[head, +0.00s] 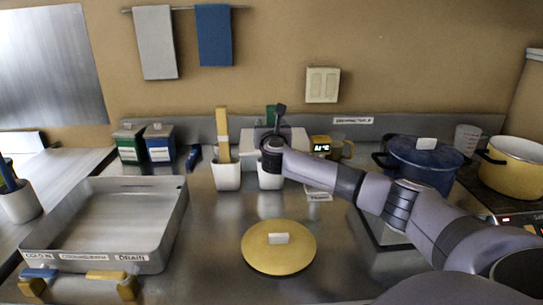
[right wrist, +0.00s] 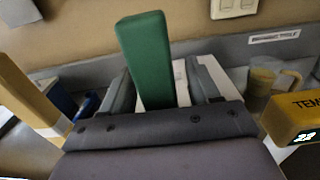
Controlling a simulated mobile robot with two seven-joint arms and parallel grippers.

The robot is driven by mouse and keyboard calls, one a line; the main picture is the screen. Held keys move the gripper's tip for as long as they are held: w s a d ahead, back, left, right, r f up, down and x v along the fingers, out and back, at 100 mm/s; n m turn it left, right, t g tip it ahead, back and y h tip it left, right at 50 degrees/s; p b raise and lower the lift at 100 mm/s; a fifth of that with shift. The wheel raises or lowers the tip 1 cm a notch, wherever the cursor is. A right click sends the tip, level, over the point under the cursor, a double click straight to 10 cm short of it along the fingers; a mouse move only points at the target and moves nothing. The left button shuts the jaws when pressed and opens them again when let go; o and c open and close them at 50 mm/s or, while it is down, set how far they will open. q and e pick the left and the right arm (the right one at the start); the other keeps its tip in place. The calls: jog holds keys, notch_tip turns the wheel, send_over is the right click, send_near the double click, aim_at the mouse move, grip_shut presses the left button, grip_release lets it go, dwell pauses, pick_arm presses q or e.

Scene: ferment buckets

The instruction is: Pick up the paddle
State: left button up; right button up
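A tall green handle (right wrist: 150,60) stands upright between the two fingers of my right gripper (right wrist: 165,92) in the right wrist view. The fingers are spread, with a gap showing on the handle's right side. In the head view the right gripper (head: 272,140) is over a white holder (head: 270,178), and the green handle (head: 270,112) shows just behind it. A yellow paddle-like handle (head: 222,130) stands in a second white holder (head: 227,177) to the left. I cannot tell which of these is the paddle. My left gripper is not in view.
A metal drain tray (head: 180,215) is at the left, and a yellow lid (head: 265,258) lies in front. A yellow display box (head: 321,146), a jug (head: 340,147) and a blue pot (head: 422,165) stand to the right. My right arm crosses the counter's right side.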

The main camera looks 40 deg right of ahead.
jog(key=c, duration=0.9)
jog(key=shift+r, duration=0.1)
